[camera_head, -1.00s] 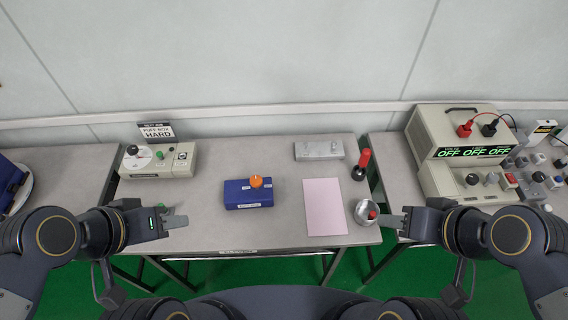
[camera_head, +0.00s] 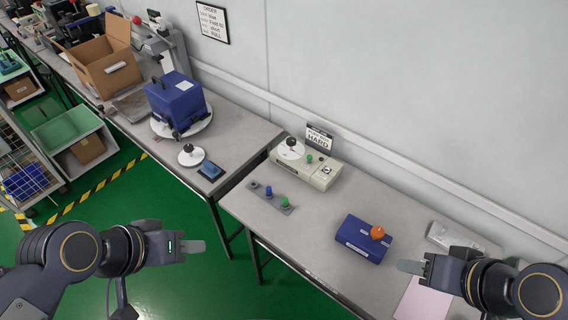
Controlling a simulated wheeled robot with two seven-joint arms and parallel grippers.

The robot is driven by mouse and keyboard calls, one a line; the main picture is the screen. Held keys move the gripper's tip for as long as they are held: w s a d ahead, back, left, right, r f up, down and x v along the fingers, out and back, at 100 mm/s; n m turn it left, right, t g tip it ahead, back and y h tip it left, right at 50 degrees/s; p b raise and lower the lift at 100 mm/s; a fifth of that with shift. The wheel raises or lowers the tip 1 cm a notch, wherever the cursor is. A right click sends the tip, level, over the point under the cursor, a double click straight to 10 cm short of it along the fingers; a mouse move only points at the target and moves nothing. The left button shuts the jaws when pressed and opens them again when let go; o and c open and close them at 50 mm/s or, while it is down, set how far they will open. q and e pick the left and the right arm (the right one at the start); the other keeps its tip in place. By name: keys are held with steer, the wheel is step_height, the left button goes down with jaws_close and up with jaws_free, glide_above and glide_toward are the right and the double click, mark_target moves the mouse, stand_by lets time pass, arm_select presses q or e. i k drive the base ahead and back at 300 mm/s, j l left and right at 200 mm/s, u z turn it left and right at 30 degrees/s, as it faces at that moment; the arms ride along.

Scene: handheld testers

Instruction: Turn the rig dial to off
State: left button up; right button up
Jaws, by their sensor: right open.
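I cannot tell for sure which device is the rig. A beige box (camera_head: 322,177) on the near table carries a white disc dial (camera_head: 291,149) with a black knob and a green button; its setting is too small to read. A blue box (camera_head: 358,245) with an orange knob (camera_head: 377,232) sits to its right. My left gripper (camera_head: 202,246) hangs empty over the floor, left of the near table; its finger gap is hidden. My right gripper (camera_head: 402,266) is open and empty, right of the blue box.
A strip with several buttons (camera_head: 270,196) lies near the table's left end. A pink sheet (camera_head: 418,301) and grey box (camera_head: 452,236) are at the right. The left table holds a blue machine (camera_head: 176,103), a black-knobbed white disc (camera_head: 192,156) and a cardboard box (camera_head: 105,62). A gap separates the tables.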

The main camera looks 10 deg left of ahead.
mark_target(291, 141)
steer(key=i+j+u, duration=0.3)
steer(key=j, duration=0.2)
steer(key=i+j+u, duration=0.25)
steer(key=i+j, duration=0.15)
